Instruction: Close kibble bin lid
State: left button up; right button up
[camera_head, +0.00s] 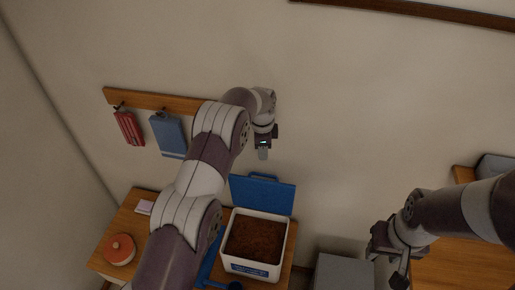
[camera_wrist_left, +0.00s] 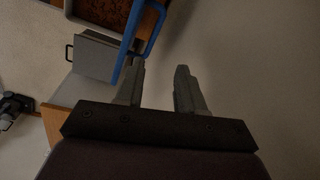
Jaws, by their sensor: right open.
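The kibble bin (camera_head: 287,250) is a white box with brown kibble (camera_head: 255,240) inside, standing on a wooden surface. Its blue lid (camera_head: 265,194) is open, standing up at the bin's back edge, with a handle on top. My left gripper (camera_head: 263,152) hangs above the lid, apart from it in the head view. In the left wrist view its fingers (camera_wrist_left: 160,78) are spread with nothing between them, and the blue lid (camera_wrist_left: 150,35) passes close by the left finger; whether they touch is unclear. My right gripper (camera_head: 388,268) is open and empty, to the right of the bin.
An orange-lidded pot (camera_head: 120,249) and a small pale item (camera_head: 145,207) stand left of the bin. A blue item (camera_head: 210,262) lies beside it, partly behind my left arm. A grey box (camera_head: 343,272) is right of the bin. Cloths hang from a wall rail (camera_head: 150,100).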

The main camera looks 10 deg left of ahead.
pick_arm(q)
jog(key=m, duration=0.2)
jog(key=m+b, duration=0.1)
jog(key=b, duration=0.7)
send_near(260, 174)
jog(key=f, duration=0.3)
jog(key=w+f, duration=0.1)
jog(key=f, duration=0.1)
jog(key=shift+f, duration=0.25)
jog(key=shift+w+d+f+p, duration=0.1)
jog(key=shift+f+p, duration=0.4)
jog(key=shift+f, duration=0.5)
jog(key=shift+s+a+f, duration=0.1)
jog(key=shift+s+a, duration=0.15)
jog(key=shift+a, duration=0.05)
jog(key=shift+w+d, duration=0.1)
jog(key=shift+d, duration=0.05)
jog(key=c, duration=0.3)
grip_shut()
pick_arm(e)
notch_tip(260, 174, down, 7)
jog(key=a, duration=0.1)
jog(key=shift+s, duration=0.45)
